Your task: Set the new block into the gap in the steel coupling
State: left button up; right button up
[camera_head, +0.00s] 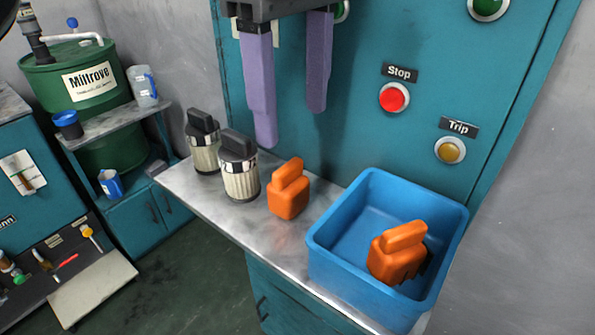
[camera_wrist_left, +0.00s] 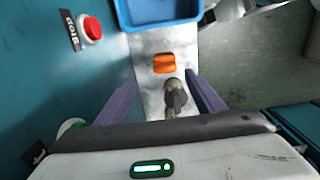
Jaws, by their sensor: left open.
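An orange block (camera_head: 288,190) with a raised grip stands upright on the grey counter; it also shows in the left wrist view (camera_wrist_left: 164,63). A second orange block (camera_head: 398,252), with a dark part at its side, lies in the blue bin (camera_head: 330,262). I see no steel coupling. My right gripper is not in view.
Two black-topped filter canisters (camera_head: 240,178) (camera_head: 204,150) stand left of the counter block. The teal panel has a red Stop button (camera_head: 393,97) and a yellow Trip button (camera_head: 450,150). A green drum (camera_head: 75,65) and shelf stand at the left.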

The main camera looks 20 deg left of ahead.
aim_at(288, 165)
pick_arm(q)
jog(key=f, duration=0.3)
jog(key=shift+s+f, duration=0.1)
jog(key=shift+s, duration=0.3)
jog(key=shift+a+f+b, duration=0.15)
jog(key=shift+f+b, duration=0.05)
jog(key=shift+f, duration=1.25)
jog(key=shift+a+f+b, duration=0.15)
jog(key=shift+f, duration=1.3)
jog(key=c, duration=1.3)
jog(key=shift+r, duration=0.1)
